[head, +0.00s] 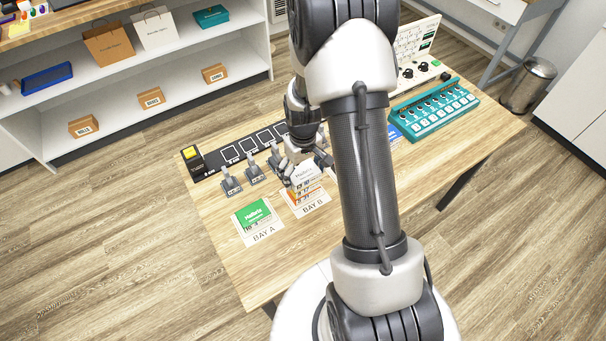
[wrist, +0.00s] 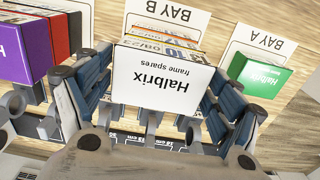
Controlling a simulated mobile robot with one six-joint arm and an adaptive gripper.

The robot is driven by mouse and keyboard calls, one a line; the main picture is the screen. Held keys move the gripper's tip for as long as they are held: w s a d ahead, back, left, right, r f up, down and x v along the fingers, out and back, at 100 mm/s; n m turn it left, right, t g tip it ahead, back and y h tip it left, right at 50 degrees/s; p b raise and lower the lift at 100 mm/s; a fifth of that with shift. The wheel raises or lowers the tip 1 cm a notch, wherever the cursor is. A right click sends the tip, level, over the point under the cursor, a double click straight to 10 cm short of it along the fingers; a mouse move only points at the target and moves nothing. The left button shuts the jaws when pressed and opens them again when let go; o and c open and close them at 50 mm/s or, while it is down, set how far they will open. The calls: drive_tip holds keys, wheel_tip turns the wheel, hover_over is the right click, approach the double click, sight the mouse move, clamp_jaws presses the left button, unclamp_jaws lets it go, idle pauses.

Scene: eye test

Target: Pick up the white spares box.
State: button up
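The white spares box (wrist: 163,78), lettered "Halbrix frame spares", is in the middle of the wrist view with its top face toward the camera. In the head view the white box (head: 304,172) is at Bay B, above labelled side faces with some orange. My gripper (wrist: 160,88) straddles the box, one finger close along each side. I cannot tell whether the fingers touch it. In the head view my gripper (head: 303,160) is over Bay B, partly hidden by my arm.
A green Halbrix box (head: 254,214) lies at Bay A, beside Bay B. Purple (wrist: 22,52) and red (wrist: 58,38) boxes stand left in the wrist view. Small grey fixtures (head: 231,183) line the table behind. A teal control panel (head: 433,108) is at right. The front-left table (head: 235,265) is clear.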

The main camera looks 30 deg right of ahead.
drive_tip(key=c, duration=0.7)
drive_tip(key=shift+r, duration=0.15)
